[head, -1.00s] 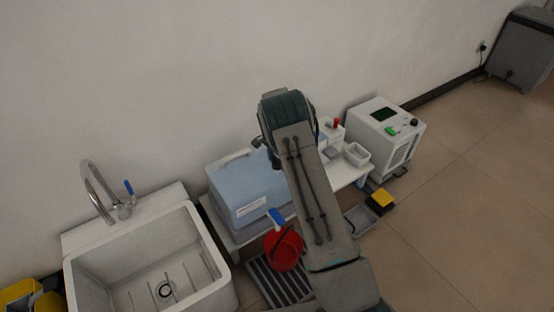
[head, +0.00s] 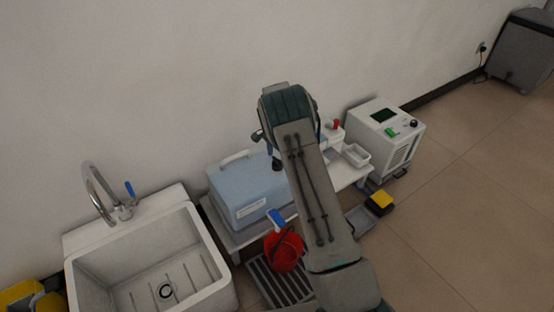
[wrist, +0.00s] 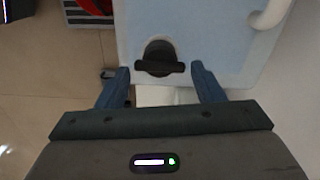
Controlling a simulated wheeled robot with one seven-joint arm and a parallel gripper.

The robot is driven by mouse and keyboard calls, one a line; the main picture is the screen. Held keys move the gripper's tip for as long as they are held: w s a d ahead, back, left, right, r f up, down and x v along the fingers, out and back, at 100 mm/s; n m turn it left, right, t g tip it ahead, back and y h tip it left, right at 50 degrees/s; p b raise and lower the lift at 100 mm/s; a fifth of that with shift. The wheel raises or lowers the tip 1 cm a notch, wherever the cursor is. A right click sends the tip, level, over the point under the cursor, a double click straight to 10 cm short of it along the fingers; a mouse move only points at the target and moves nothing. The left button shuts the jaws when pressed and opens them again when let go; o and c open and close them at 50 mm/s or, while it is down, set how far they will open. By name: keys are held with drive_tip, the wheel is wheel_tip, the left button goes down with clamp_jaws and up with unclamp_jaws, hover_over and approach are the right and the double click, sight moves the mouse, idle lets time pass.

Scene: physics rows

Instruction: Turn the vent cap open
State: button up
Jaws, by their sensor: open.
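The vent cap (wrist: 160,58) is a dark round knob with a black bar handle across it. It sits on the light blue tank (wrist: 205,28), near the tank's edge. In the wrist view my gripper (wrist: 162,76) is open, with one blue finger on each side of the bar handle and gaps between. I cannot tell how far above the cap the fingertips are. In the head view the blue tank (head: 250,185) stands on a white table, and a small dark piece at its right end shows beside my arm. My arm hides the gripper there.
A white sink (head: 150,260) with a tap stands left of the tank. A white container (head: 356,155) and a white machine (head: 385,135) are to the right. A white handle (wrist: 270,14) rises from the tank.

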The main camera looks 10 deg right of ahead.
wheel_tip(320, 180, up, 11)
drive_tip(key=p, duration=0.2)
drive_tip(key=shift+f, duration=0.15)
